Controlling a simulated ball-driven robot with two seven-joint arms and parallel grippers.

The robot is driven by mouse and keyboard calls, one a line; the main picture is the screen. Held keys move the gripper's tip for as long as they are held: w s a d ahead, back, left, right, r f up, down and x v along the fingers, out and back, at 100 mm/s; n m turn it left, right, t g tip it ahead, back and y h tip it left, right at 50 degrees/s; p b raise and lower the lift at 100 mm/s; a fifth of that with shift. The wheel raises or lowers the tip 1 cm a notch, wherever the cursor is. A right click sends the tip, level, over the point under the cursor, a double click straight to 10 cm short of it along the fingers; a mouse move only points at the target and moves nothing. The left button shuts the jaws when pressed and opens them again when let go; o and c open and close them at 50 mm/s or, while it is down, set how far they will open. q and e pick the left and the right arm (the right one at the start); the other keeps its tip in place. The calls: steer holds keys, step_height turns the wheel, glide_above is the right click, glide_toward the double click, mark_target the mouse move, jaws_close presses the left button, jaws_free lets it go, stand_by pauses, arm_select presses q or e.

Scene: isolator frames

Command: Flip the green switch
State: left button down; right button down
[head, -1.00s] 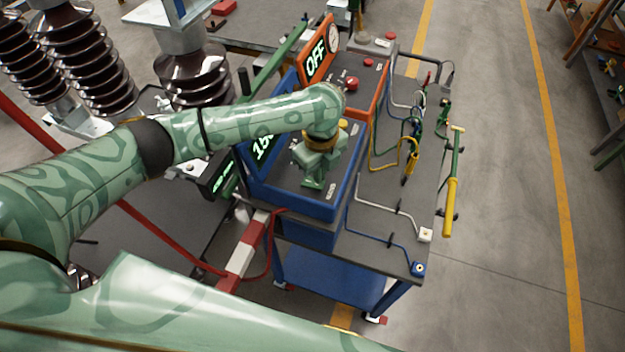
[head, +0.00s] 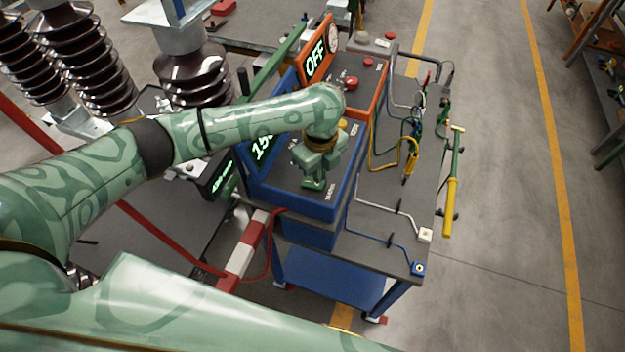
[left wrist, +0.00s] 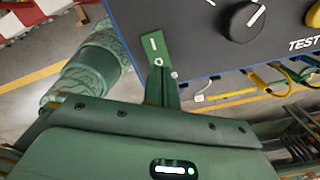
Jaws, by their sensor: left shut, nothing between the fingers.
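A green plate with a white line and a small white ring, which looks like the green switch (left wrist: 153,45), sits on the dark panel near its edge in the left wrist view. My left gripper (head: 313,182) is shut and empty, pointing down at the front part of the blue-framed console (head: 292,204). In the left wrist view its fingers (left wrist: 165,85) reach the lower end of the green plate. I cannot tell whether they press on it. In the head view the gripper and arm largely hide the switch. My right gripper is not in view.
A black knob (left wrist: 243,20) and a yellow button (left wrist: 314,15) are close by on the panel. An orange-framed unit with an OFF display (head: 316,63) and red buttons stands behind. Cables and a yellow-handled rod (head: 451,205) are at the cart's right.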

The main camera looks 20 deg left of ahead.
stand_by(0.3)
arm_select(q)
steer(key=shift+f+b, duration=0.4)
steer(key=shift+f, duration=0.55)
stand_by(0.4)
step_height(320, 180, up, 7)
steer(key=p, duration=0.9)
steer(key=shift+r, duration=0.1)
stand_by(0.4)
